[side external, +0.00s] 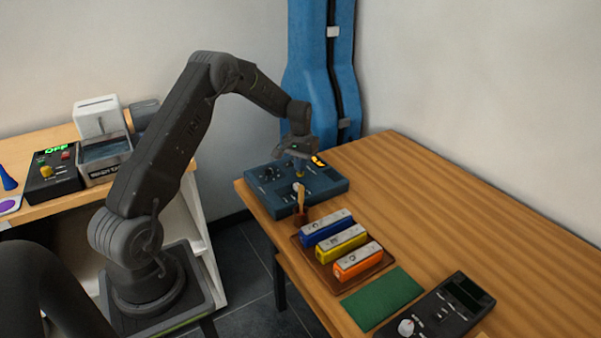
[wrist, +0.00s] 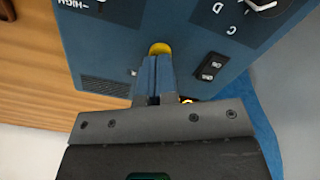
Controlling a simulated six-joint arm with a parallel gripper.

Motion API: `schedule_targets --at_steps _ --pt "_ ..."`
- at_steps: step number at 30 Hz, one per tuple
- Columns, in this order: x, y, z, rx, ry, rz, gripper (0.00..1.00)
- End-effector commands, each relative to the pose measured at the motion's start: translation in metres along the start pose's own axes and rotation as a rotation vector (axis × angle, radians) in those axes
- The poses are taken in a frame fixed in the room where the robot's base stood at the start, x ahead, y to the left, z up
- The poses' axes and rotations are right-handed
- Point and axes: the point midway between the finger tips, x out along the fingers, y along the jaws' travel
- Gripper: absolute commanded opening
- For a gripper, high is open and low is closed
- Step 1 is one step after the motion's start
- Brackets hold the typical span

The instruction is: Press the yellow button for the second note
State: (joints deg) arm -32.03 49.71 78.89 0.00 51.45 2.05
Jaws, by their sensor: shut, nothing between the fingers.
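A blue instrument box (side external: 330,184) with knobs and a lit amber display (side external: 319,161) sits at the table's far left corner. Its top panel (wrist: 110,45) fills much of the wrist view. The round yellow button (wrist: 159,48) shows right at the tips of my gripper (wrist: 156,60), partly hidden by them. My gripper is shut and empty, pointing down over the box in the side view (side external: 299,170). I cannot tell whether the tips touch the button or whether it is pushed in.
A small brown cup (side external: 301,220) with a stick stands by the box's front. A brown tray (side external: 345,284) holds blue, yellow and orange blocks. A green mat (side external: 382,298) and dark device (side external: 440,312) lie nearer. The table's right side is clear.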

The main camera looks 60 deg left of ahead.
Motion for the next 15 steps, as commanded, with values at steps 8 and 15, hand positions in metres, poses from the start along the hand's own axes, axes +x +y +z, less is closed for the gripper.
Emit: schedule_targets --at_steps 8,15 --pt "-0.017 0.0 0.0 0.0 0.002 0.0 0.0" --pt "-0.03 0.0 0.0 0.0 0.001 0.0 0.0"
